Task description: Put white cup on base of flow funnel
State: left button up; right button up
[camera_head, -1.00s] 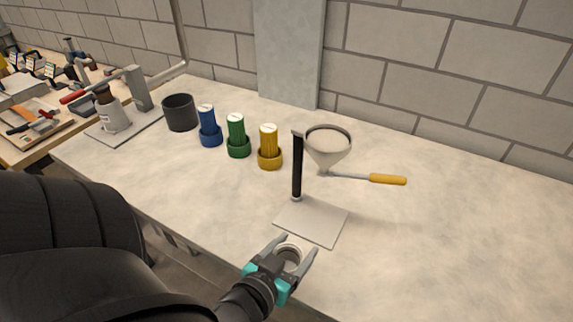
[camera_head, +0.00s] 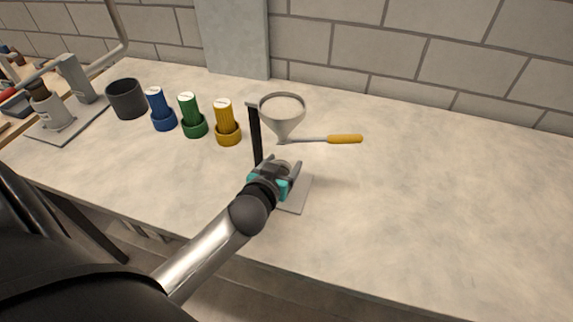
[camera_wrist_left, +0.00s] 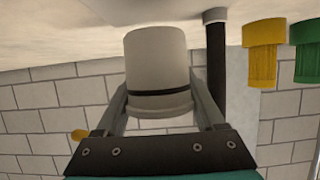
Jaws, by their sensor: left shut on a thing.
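My left gripper (camera_head: 284,172) is shut on the white cup (camera_wrist_left: 157,60), which sits between its fingers in the left wrist view. In the head view the gripper largely hides the cup. The gripper is over the flat pale base (camera_head: 298,196) of the flow funnel stand, close to its black post (camera_head: 256,135). The grey funnel (camera_head: 282,110) hangs from the top of the post, behind the gripper. The post also shows beside the cup in the left wrist view (camera_wrist_left: 216,75). I cannot tell whether the cup touches the base. My right gripper is not in view.
A yellow-handled tool (camera_head: 345,139) lies behind and to the right. Yellow (camera_head: 227,130), green (camera_head: 193,122) and blue (camera_head: 161,115) containers and a dark cup (camera_head: 126,99) stand to the left. The right side of the table is clear.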

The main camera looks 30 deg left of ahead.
aim_at(287, 166)
pick_arm(q)
jog(key=shift+w+a, duration=0.2)
jog(key=shift+w, duration=0.55)
jog(key=shift+w+a, duration=0.15)
jog(key=shift+w, duration=0.55)
jog(key=shift+f+b, duration=0.65)
jog(key=shift+f, duration=1.1)
jog(key=shift+f, duration=0.1)
jog(key=o, duration=1.5)
jog(key=shift+f, duration=0.1)
jog(key=shift+c, duration=0.2)
jog(key=shift+s, duration=0.1)
jog(key=shift+r, duration=0.25)
jog(key=p+v, duration=0.1)
jog(key=v, duration=1.1)
jog(key=shift+p, duration=0.3)
jog(key=shift+d+f, duration=0.1)
